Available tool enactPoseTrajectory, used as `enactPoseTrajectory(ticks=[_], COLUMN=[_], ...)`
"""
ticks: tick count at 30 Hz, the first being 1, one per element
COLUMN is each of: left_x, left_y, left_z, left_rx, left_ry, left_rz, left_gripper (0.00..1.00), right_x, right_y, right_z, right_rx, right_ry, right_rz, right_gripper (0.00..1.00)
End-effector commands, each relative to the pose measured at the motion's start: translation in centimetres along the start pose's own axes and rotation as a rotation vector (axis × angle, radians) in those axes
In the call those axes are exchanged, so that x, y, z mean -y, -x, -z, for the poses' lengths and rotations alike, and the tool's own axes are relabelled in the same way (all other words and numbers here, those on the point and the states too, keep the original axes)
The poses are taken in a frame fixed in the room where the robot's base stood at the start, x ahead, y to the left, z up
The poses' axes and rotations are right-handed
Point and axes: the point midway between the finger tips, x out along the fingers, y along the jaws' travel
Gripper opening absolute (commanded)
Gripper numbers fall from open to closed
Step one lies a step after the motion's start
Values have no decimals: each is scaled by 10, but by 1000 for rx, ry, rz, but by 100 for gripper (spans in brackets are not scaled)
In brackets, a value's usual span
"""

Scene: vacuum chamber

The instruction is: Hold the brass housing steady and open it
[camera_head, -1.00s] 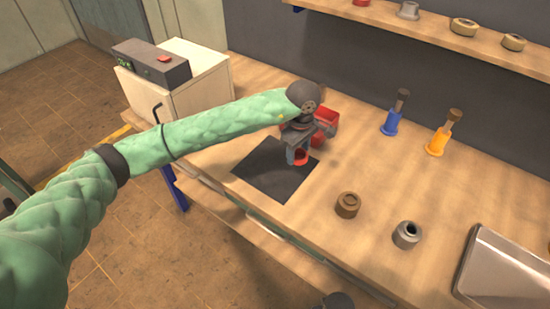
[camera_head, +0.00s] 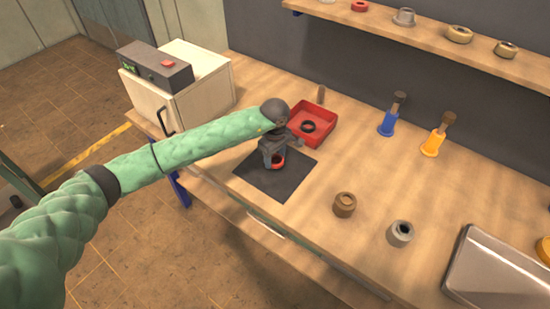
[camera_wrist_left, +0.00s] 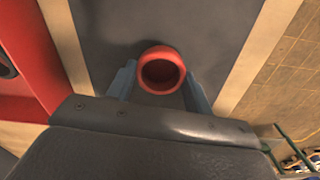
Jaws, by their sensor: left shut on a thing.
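My left gripper (camera_head: 274,160) is over the dark mat (camera_head: 262,186) with its fingers pointing down. It is shut on a small red cup-shaped housing (camera_head: 278,163). The wrist view shows the round red housing (camera_wrist_left: 162,70) between the two grey fingers, with its hollow top facing the camera. I cannot tell whether its base touches the mat. A brown, brass-like housing (camera_head: 344,204) stands apart on the bench, right of the mat. A grey housing (camera_head: 400,233) with a dark opening stands beside it. My right gripper is not in view.
A red tray (camera_head: 327,130) holding a dark ring (camera_head: 308,127) lies just behind the gripper. A blue tool (camera_head: 387,124) and a yellow tool (camera_head: 432,144) stand at the back. A metal tray (camera_head: 500,270) is at the right. A cabinet (camera_head: 190,90) stands left.

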Motion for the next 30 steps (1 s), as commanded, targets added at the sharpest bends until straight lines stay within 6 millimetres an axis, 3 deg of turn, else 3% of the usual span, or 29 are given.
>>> enactPoseTrajectory(ticks=[9, 26, 27, 30], left_x=[0, 0, 0, 0], left_y=[-19, -23, -23, -22], left_z=[0, 0, 0, 0], left_rx=[0, 0, 0, 0], left_ry=[1, 0, 0, 0], left_rz=[0, -1, -1, -1], left_gripper=[24, 24, 53, 73], right_x=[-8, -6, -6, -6], right_y=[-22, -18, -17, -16], right_z=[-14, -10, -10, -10], right_rx=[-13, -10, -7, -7], right_ry=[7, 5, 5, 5], right_rz=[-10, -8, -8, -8], right_gripper=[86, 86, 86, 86])
